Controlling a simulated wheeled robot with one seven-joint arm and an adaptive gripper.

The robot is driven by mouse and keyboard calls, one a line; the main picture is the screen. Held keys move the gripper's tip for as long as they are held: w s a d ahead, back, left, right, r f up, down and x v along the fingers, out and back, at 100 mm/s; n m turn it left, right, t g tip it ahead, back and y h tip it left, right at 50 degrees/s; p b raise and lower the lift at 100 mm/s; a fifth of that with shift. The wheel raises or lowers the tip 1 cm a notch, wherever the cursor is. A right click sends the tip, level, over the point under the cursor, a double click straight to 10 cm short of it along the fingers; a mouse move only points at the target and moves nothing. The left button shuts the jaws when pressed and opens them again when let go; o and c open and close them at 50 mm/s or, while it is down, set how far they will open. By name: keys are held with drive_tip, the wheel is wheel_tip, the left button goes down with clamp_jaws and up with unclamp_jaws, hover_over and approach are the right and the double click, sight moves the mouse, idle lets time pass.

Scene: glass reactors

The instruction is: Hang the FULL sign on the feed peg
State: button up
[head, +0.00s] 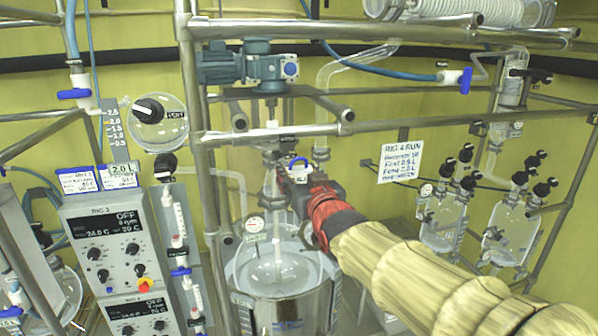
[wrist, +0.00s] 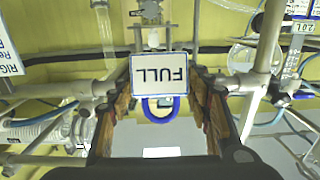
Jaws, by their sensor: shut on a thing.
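The FULL sign (wrist: 158,75) is a white plate with a dark border and a blue loop; its lettering looks upside down in the wrist view. My gripper (wrist: 159,82) is shut on it, one finger at each side edge. In the head view my gripper (head: 296,190) is in front of the glass reactor's top, and the sign's blue loop (head: 298,161) shows above it. The sign's face is mostly hidden there. A metal fitting (wrist: 152,38) appears just beyond the sign in the wrist view. I cannot tell which part is the feed peg.
The jacketed reactor vessel (head: 285,290) stands below my gripper. Metal frame bars (head: 270,133) cross close above it. A control panel (head: 118,245) stands to the left. A note sign (head: 401,161) and glass bottles (head: 445,215) are to the right.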

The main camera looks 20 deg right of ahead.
drive_tip(key=w+p, duration=0.3)
drive_tip(key=w, duration=0.6)
drive_tip(key=shift+f+p, duration=0.2)
drive_tip(key=shift+p, duration=0.15)
idle(0.9)
drive_tip(key=shift+w, duration=0.15)
drive_tip(key=shift+f+b, duration=0.55)
drive_tip(key=shift+b, duration=0.35)
idle(0.9)
idle(0.5)
drive_tip(key=o, duration=1.2)
drive_tip(key=shift+c, duration=0.2)
drive_tip(key=shift+o, duration=0.4)
drive_tip(key=shift+c, duration=0.8)
